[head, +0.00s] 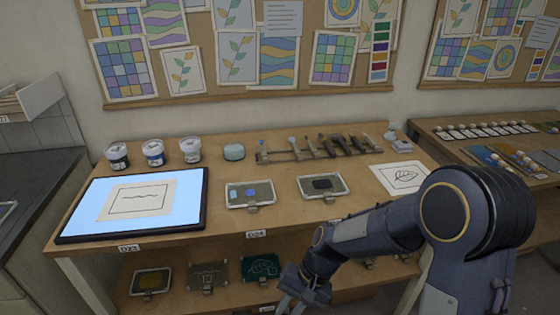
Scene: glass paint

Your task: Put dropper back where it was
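A tool rack (310,152) lies along the back of the wooden table with several small tools on it; I cannot tell whether one of them is the dropper. A small pale bottle-like item (392,133) stands at the rack's right end, too small to identify. My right gripper (288,300) hangs low at the bottom of the head view, in front of the table's front edge and apart from the rack. Its fingertips are partly cut off and dark, so its opening and any held thing are unclear. My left gripper is not in view.
A lit panel (185,208) with a paper fills the table's left. Two small trays (236,203) (337,193) lie mid-table, a leaf sheet (388,184) at right. The lower shelf (222,271) holds more trays.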

